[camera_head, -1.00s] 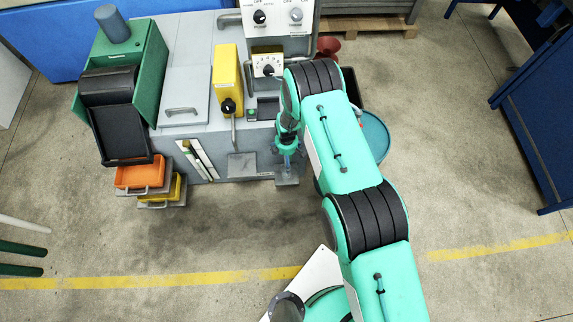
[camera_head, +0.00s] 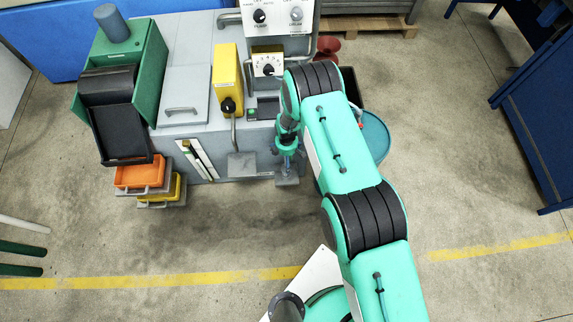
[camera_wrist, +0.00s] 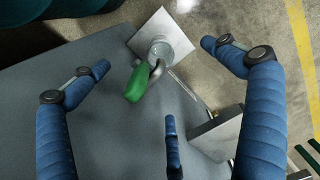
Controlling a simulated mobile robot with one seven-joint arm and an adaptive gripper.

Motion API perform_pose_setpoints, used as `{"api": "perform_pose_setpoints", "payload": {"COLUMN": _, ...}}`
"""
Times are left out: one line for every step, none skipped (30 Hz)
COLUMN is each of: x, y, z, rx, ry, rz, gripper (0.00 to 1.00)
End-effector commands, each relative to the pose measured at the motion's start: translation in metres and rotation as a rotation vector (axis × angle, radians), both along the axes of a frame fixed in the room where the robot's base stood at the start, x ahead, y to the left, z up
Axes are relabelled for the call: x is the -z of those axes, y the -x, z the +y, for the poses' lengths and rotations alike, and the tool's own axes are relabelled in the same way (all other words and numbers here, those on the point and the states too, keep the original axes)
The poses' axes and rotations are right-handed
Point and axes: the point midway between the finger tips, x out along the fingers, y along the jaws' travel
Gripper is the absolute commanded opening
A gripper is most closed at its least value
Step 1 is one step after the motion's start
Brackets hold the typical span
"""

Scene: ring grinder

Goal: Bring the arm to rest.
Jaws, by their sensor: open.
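My arm is mint-green with black joints and reaches over the front right of the grey grinding machine (camera_head: 200,100). My gripper (camera_head: 288,164) points down at the machine's front edge, above a small grey plate (camera_head: 287,182). In the wrist view my gripper (camera_wrist: 158,82) has three blue fingers spread wide apart. They are open and hold nothing. A green-gripped lever (camera_wrist: 136,84) on a metal post shows between the fingers, apart from them as far as I can tell. A square metal plate (camera_wrist: 150,25) lies behind it.
A yellow box with a black knob (camera_head: 227,75) and a control panel (camera_head: 278,16) stand on the machine. Orange (camera_head: 140,177) and yellow trays sit at its front left. A teal drum (camera_head: 375,135) stands right of the arm.

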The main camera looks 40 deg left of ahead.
Motion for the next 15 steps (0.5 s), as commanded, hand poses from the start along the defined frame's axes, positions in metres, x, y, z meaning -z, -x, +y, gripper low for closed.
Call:
{"api": "perform_pose_setpoints", "payload": {"x": 0.0000, "y": 0.0000, "z": 0.0000, "rx": 0.000, "ry": 0.000, "rz": 0.000, "gripper": 1.00}}
{"api": "perform_pose_setpoints", "payload": {"x": 0.0000, "y": 0.0000, "z": 0.0000, "rx": 0.000, "ry": 0.000, "rz": 0.000, "gripper": 1.00}}
{"api": "perform_pose_setpoints", "payload": {"x": 0.0000, "y": 0.0000, "z": 0.0000, "rx": 0.000, "ry": 0.000, "rz": 0.000, "gripper": 1.00}}
{"api": "perform_pose_setpoints", "payload": {"x": 0.0000, "y": 0.0000, "z": 0.0000, "rx": 0.000, "ry": 0.000, "rz": 0.000, "gripper": 1.00}}
{"api": "perform_pose_setpoints", "payload": {"x": 0.0000, "y": 0.0000, "z": 0.0000, "rx": 0.000, "ry": 0.000, "rz": 0.000, "gripper": 1.00}}
{"api": "perform_pose_setpoints", "payload": {"x": 0.0000, "y": 0.0000, "z": 0.0000, "rx": 0.000, "ry": 0.000, "rz": 0.000, "gripper": 1.00}}
{"api": "perform_pose_setpoints", "payload": {"x": 0.0000, "y": 0.0000, "z": 0.0000, "rx": 0.000, "ry": 0.000, "rz": 0.000, "gripper": 1.00}}
{"api": "perform_pose_setpoints", "payload": {"x": 0.0000, "y": 0.0000, "z": 0.0000, "rx": 0.000, "ry": 0.000, "rz": 0.000, "gripper": 1.00}}
{"api": "perform_pose_setpoints", "payload": {"x": -0.0002, "y": 0.0000, "z": 0.0000, "rx": 0.000, "ry": 0.000, "rz": 0.000, "gripper": 1.00}}
{"api": "perform_pose_setpoints", "payload": {"x": -0.0005, "y": 0.0000, "z": 0.0000, "rx": 0.000, "ry": 0.000, "rz": 0.000, "gripper": 1.00}}
{"api": "perform_pose_setpoints", "payload": {"x": -0.0010, "y": -0.0001, "z": 0.0001, "rx": 0.000, "ry": 0.000, "rz": 0.000, "gripper": 1.00}}
{"api": "perform_pose_setpoints", "payload": {"x": -0.0020, "y": -0.0001, "z": 0.0001, "rx": 0.000, "ry": 0.000, "rz": 0.000, "gripper": 1.00}}
{"api": "perform_pose_setpoints", "payload": {"x": -0.0030, "y": -0.0001, "z": 0.0001, "rx": 0.000, "ry": 0.000, "rz": 0.000, "gripper": 1.00}}
{"api": "perform_pose_setpoints", "payload": {"x": -0.0044, "y": -0.0001, "z": 0.0003, "rx": 0.000, "ry": 0.000, "rz": 0.000, "gripper": 1.00}}
{"api": "perform_pose_setpoints", "payload": {"x": -0.0066, "y": -0.0001, "z": 0.0003, "rx": 0.000, "ry": -0.001, "rz": -0.001, "gripper": 1.00}}
